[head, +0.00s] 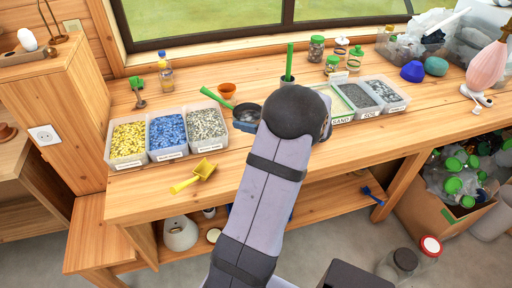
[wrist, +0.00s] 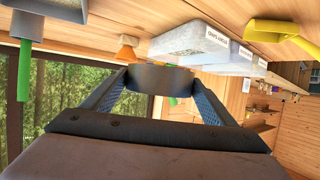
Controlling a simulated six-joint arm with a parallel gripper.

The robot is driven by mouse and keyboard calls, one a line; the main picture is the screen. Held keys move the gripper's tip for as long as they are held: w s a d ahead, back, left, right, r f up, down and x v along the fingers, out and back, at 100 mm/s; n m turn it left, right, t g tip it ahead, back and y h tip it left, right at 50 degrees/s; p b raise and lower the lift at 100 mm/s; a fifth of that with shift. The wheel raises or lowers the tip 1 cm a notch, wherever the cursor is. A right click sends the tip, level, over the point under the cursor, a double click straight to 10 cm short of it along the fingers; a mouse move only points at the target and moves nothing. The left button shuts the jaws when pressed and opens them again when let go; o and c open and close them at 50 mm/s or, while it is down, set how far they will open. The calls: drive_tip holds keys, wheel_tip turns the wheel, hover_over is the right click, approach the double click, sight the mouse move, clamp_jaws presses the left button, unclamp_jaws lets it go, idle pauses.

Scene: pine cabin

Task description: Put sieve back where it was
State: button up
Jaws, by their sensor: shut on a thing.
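The sieve (head: 247,113) has a dark round bowl and a green handle that points to the upper left in the head view. It is over the bench, right of the bin of grey pieces. In the wrist view, which is upside down, my gripper (wrist: 160,80) is shut on the sieve's dark curved bowl (wrist: 150,76). A bit of its green handle shows behind the bowl. I cannot tell exactly how high the sieve is above the bench.
Bins of yellow (head: 128,140), blue (head: 172,131) and grey pieces (head: 206,124) stand left on the bench. A yellow scoop (head: 195,176) lies at the front edge. A terracotta pot (head: 227,90) and a cup with a green-handled tool (head: 289,62) stand behind. Labelled trays (head: 361,98) stand right.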

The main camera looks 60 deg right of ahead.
drive_tip(key=shift+s+d+r+m+h, duration=0.15)
drive_tip(key=shift+s+d+r, duration=0.05)
drive_tip(key=shift+s+d, duration=0.3)
drive_tip(key=shift+s+d+r+m+h, duration=0.15)
drive_tip(key=shift+s+d, duration=0.2)
drive_tip(key=shift+s, duration=0.15)
drive_tip(key=shift+w+f+p, duration=0.1)
drive_tip(key=shift+f+p, duration=0.2)
drive_tip(key=shift+f, duration=4.7)
drive_tip(key=shift+f, duration=0.3)
drive_tip(key=o, duration=1.1)
drive_tip(key=shift+a, duration=0.1)
drive_tip(key=shift+r, duration=0.2)
drive_tip(key=shift+s+r, duration=0.15)
drive_tip(key=shift+s, duration=0.05)
drive_tip(key=b+v, duration=0.2)
drive_tip(key=v, duration=0.9)
drive_tip(key=shift+s+a+r, duration=0.15)
drive_tip(key=shift+s, duration=0.1)
